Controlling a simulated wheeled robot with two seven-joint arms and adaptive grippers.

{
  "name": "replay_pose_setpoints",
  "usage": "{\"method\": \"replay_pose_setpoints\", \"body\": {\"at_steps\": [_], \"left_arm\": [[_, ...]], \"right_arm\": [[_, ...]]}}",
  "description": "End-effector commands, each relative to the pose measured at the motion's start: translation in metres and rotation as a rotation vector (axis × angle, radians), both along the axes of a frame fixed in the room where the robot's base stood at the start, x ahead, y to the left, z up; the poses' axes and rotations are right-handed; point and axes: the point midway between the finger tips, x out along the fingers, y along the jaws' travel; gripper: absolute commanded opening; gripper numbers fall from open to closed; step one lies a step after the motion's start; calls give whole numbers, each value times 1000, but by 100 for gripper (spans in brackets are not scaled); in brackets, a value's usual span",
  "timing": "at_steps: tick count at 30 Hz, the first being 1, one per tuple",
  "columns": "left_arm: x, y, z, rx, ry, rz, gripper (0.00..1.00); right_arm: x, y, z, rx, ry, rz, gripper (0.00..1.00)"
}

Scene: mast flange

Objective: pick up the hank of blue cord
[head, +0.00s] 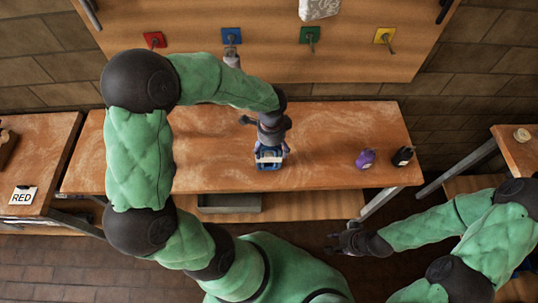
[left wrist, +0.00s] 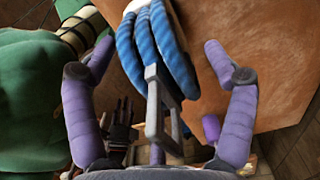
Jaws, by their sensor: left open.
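The hank of blue cord (head: 270,165) is on the wooden bench, near the middle in the head view. In the left wrist view the hank (left wrist: 150,45) shows as thick blue loops with a grey rectangular loop or clip (left wrist: 153,110) at its near side. My left gripper (head: 270,146) is over the hank in the head view. In the left wrist view its two purple fingers stand apart on either side of the cord, with visible gaps. My right gripper (head: 347,240) is in front of the bench, away from the hank; its fingers are too small to judge.
A purple item (head: 365,159) and a black item (head: 403,156) stand at the bench's right end. Red (head: 154,40), blue (head: 231,35), green (head: 310,35) and yellow (head: 384,36) hook plates are on the back board. A grey bin (head: 229,203) sits below the bench top (head: 330,130).

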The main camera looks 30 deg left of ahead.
Motion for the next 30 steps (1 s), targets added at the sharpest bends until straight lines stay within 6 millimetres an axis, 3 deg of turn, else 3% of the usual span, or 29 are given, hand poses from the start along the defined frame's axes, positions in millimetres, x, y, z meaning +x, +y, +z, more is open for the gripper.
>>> {"method": "replay_pose_setpoints", "body": {"at_steps": [9, 18, 30], "left_arm": [[0, 0, -5, 1, -1, 0, 84], [0, 0, -5, 0, 0, 0, 0], [1, 0, 2, 0, -2, 0, 0]], "right_arm": [[0, 0, -1, 0, 0, 0, 40], [0, 0, -1, 0, 0, 0, 40], [0, 0, 1, 0, 0, 0, 40]]}}
